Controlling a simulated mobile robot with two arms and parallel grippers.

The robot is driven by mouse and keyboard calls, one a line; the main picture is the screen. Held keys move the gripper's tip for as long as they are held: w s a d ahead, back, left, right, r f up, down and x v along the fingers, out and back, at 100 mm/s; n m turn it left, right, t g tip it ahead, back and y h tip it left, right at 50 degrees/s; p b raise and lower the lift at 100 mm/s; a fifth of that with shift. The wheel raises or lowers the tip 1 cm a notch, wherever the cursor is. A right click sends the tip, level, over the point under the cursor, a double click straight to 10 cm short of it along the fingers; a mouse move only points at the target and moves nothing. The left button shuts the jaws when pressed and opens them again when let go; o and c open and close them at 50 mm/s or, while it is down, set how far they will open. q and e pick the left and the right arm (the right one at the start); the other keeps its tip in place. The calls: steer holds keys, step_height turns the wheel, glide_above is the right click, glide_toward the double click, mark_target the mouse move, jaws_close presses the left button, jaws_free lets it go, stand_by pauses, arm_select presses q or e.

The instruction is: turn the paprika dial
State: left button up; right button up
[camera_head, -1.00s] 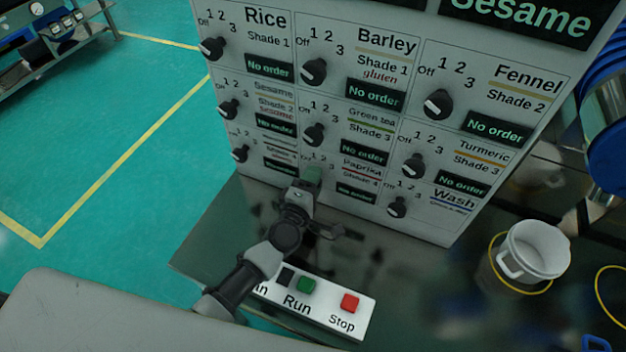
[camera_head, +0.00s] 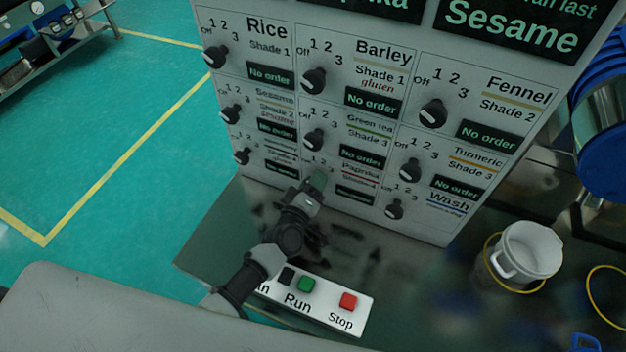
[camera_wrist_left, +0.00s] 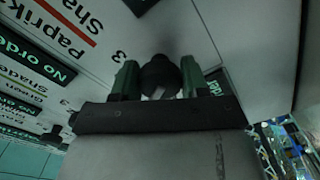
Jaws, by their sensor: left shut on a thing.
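The paprika dial (camera_wrist_left: 160,76) is a dark round knob on the white panel, beside the Paprika label (camera_wrist_left: 75,30) in the left wrist view. My left gripper (camera_wrist_left: 158,82) is shut on it, with one green-grey finger on each side of the knob. In the head view my left gripper (camera_head: 316,180) reaches up to the panel at the Paprika cell, and its arm hides the dial there. The pointer's exact setting cannot be read. My right gripper is not in view.
The Green tea dial (camera_head: 313,139) sits just above and the Wash dial (camera_head: 394,209) to the right. A button box with a green Run button (camera_head: 306,284) and a red Stop button (camera_head: 348,301) lies below the arm. A white bucket (camera_head: 533,249) stands at right.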

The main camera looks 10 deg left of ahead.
arm_select(q)
steer(key=shift+m, duration=0.6)
steer(key=o, duration=0.9)
steer(key=shift+r+p, duration=0.1)
steer(key=shift+p, duration=0.2)
